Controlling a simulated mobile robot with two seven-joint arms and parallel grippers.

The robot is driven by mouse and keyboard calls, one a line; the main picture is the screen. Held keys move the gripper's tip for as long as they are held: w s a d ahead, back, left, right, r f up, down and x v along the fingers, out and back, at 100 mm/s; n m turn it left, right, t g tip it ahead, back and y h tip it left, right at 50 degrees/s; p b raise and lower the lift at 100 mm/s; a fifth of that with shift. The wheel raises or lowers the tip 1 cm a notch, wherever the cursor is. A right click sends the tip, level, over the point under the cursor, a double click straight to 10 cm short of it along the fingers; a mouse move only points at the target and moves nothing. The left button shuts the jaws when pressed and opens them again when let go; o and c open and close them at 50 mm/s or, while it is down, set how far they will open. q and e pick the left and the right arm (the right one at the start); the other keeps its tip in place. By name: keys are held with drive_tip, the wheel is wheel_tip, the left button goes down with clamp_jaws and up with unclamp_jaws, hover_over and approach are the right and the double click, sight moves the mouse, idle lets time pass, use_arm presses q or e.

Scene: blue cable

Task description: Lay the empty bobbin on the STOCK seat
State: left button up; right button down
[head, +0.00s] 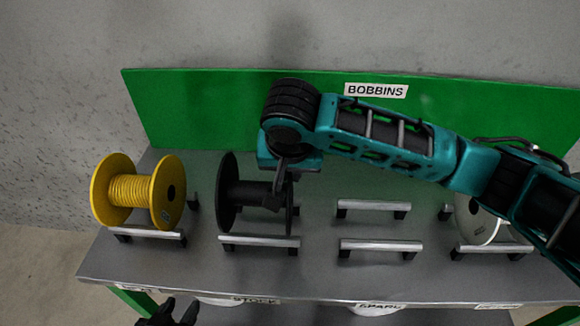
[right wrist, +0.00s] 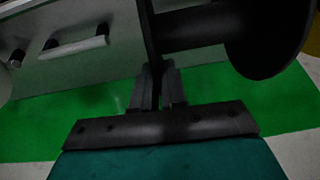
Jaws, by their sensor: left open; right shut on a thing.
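The empty bobbin (head: 228,190) is black with two flanges and a bare hub. It is at the second place from the left, behind the silver front bar (head: 260,241) of the seat above the STOCK label (head: 255,300). Its axis runs left to right. I cannot tell whether it rests on the seat. My right gripper (head: 278,200) is shut on its right flange; the right wrist view shows the fingers (right wrist: 158,92) pinching that flange, with the hub (right wrist: 195,28) beyond. My left gripper (head: 168,312) is open, low at the front edge, partly cut off.
A yellow cable bobbin (head: 130,190) stands on the leftmost seat. The seat to the right has bare bars (head: 380,245). A white bobbin (head: 475,220) stands at the far right, partly behind my right arm. A green back panel (head: 190,110) carries the BOBBINS sign (head: 376,91).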

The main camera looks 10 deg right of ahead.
drive_tip(key=shift+r+p, duration=0.15)
drive_tip(key=shift+p, duration=0.2)
drive_tip(key=shift+f, duration=0.7)
idle(0.5)
drive_tip(key=c, duration=1.1)
unclamp_jaws()
drive_tip(key=p+v, duration=0.2)
drive_tip(key=v, duration=1.1)
